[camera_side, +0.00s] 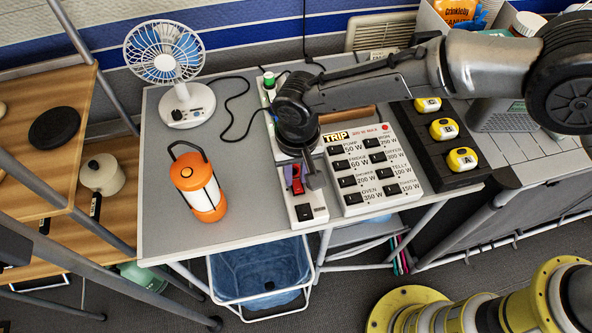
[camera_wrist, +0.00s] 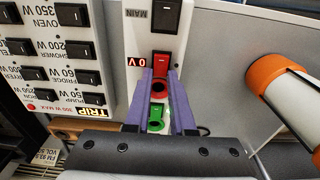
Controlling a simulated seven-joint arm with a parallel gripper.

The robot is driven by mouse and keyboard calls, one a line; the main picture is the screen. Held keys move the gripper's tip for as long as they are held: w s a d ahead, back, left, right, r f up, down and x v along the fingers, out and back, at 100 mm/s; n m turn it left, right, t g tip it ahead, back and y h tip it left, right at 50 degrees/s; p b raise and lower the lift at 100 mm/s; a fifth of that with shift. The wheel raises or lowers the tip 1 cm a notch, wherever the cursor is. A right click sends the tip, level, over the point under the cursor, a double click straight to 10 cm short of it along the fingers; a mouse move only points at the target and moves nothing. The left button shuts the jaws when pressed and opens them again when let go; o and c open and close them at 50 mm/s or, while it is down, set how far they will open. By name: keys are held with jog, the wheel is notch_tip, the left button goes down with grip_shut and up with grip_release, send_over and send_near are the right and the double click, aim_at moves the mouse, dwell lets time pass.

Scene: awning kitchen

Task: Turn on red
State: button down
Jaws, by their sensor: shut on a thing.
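The red switch (camera_wrist: 163,62) sits on a white switch strip (camera_wrist: 143,40), between a black rocker marked MAIN (camera_wrist: 155,15) and a green switch (camera_wrist: 156,122). In the side view the red switch (camera_side: 296,184) shows only partly below my wrist. My gripper (camera_wrist: 161,74) points down at the strip, its purple fingertips on either side of the red switch's lower part and closed on it. A red display (camera_wrist: 136,61) beside the switch reads 0 V. In the side view my arm hides the middle of the strip.
A white panel (camera_side: 367,165) of black rockers with a TRIP label stands right of the strip. An orange lantern (camera_side: 200,186) and a fan (camera_side: 172,75) stand left. Yellow-topped buttons (camera_side: 444,129) are at the right. The grey tabletop (camera_side: 245,215) is clear around the lantern.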

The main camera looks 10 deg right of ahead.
jog(key=shift+s+r+t, duration=0.1)
jog(key=shift+s+t, duration=0.15)
jog(key=shift+t, duration=0.85)
jog(key=c, duration=0.8)
grip_release()
jog(key=shift+o, duration=0.2)
jog(key=v, duration=1.4)
